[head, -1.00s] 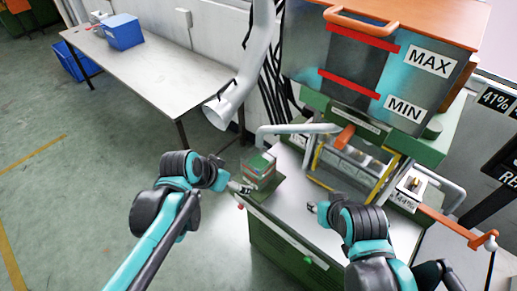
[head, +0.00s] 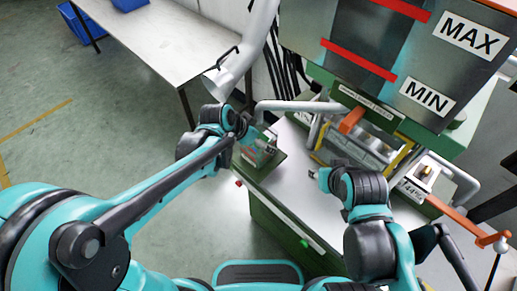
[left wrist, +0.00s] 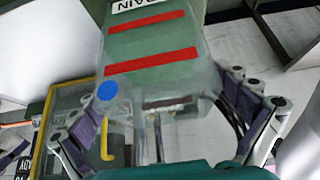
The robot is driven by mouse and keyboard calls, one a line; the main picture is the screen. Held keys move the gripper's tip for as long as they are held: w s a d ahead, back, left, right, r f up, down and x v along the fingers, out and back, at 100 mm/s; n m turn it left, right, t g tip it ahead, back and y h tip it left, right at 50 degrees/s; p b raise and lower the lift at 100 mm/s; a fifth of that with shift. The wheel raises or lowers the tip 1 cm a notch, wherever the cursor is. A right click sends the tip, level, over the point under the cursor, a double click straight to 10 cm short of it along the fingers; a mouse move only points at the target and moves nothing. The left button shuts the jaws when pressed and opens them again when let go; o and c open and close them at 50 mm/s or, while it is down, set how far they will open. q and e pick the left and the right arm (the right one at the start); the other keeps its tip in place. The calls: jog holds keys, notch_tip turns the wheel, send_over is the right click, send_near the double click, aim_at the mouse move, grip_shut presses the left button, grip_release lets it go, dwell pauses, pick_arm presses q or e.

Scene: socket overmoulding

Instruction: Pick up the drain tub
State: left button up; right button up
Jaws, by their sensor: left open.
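In the left wrist view the tub (left wrist: 152,62) shows two red stripes and a label ending in "RAIN". My left gripper (left wrist: 165,122) is open, with one finger on each side of the tub's near end; I cannot tell if they touch it. In the head view my left gripper (head: 243,128) is above and beside the tub, partly hiding it. My right gripper (head: 320,175) hangs over the machine top, away from the tub; its jaws are too small to read.
A large tank marked MAX and MIN (head: 385,55) stands above the machine (head: 300,205). A grey pipe rail (head: 295,106) runs behind the tub. A hose (head: 240,70) hangs at the back. A table (head: 165,50) stands at the back left, with open floor before it.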

pick_arm(q)
jog(key=c, duration=1.7)
